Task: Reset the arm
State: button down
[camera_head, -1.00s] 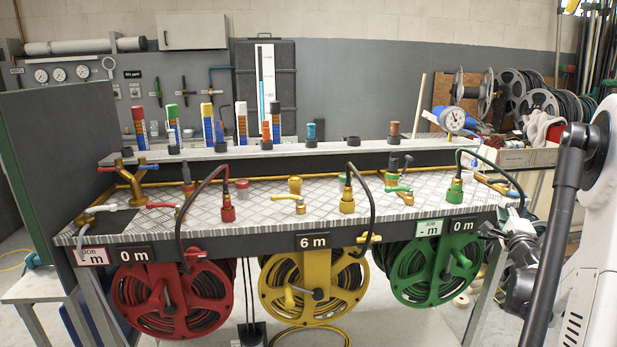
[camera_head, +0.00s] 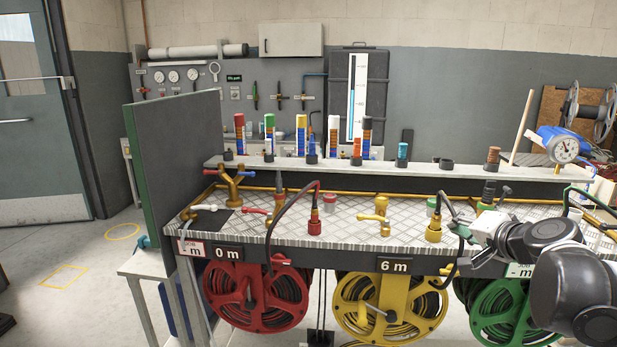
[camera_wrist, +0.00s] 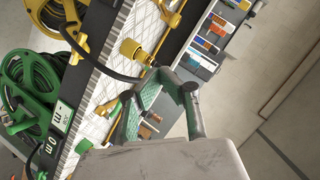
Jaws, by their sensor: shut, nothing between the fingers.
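My arm reaches in from the right in the head view, and my gripper (camera_head: 462,232) is over the front right of the bench, in front of the green tap area. In the wrist view my gripper (camera_wrist: 163,76) is shut and empty, with the yellow hose fitting (camera_wrist: 135,50) just beyond its tips. I cannot tell whether they touch. The yellow fitting (camera_head: 433,233) stands upright on the bench in the head view. My arm and gripper hide parts of the green reel (camera_head: 497,305) and its label.
The bench (camera_head: 345,225) carries upright taps and hose fittings. A red reel (camera_head: 258,295) and yellow reel (camera_head: 390,305) hang below its front edge. A gauge (camera_head: 565,149) stands at back right; a grey panel (camera_head: 178,165) closes the left end. Floor at left is open.

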jog(key=s+a+f+n+g+p, duration=0.2)
jog(key=s+a+n+g, duration=0.3)
jog(key=s+a, duration=0.75)
jog(key=s+a+f+n+g+h+p, duration=0.1)
jog(key=s+n, duration=0.3)
jog(key=s, duration=0.7)
jog(key=shift+a+f+g+h+p, duration=0.3)
jog(key=shift+a+f+p, duration=0.1)
jog(key=shift+f+p, duration=0.25)
jog(key=shift+s, duration=0.1)
